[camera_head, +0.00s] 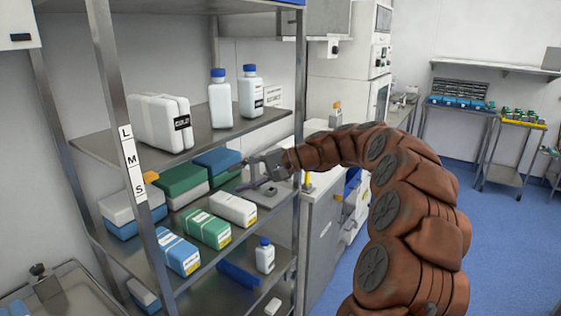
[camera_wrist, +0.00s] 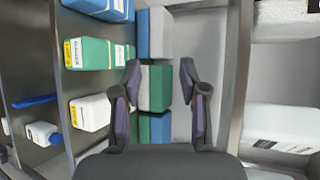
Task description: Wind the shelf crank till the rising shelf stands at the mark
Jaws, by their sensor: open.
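The shelf rack has an upper shelf (camera_head: 235,138) bearing a white pack and two blue-capped bottles. A white strip lettered L, M, S (camera_head: 132,163) is on its front post. An orange pointer (camera_head: 150,178) sits beside the strip, close to the S. My gripper (camera_head: 250,184) reaches into the rack below the upper shelf, near the right post. In the wrist view my gripper (camera_wrist: 159,76) is open and empty, with boxes behind the gap between its fingers. I cannot clearly make out the crank; a grey fitting (camera_head: 268,193) lies just below my gripper.
Green and blue boxes (camera_head: 183,180) stand left of my gripper. A white box (camera_head: 233,208), a green-and-white box (camera_head: 205,229) and a blue-and-white box (camera_head: 178,251) stand in front. The right rack post (camera_head: 299,100) is close to my arm. Blue floor (camera_head: 500,235) is open at right.

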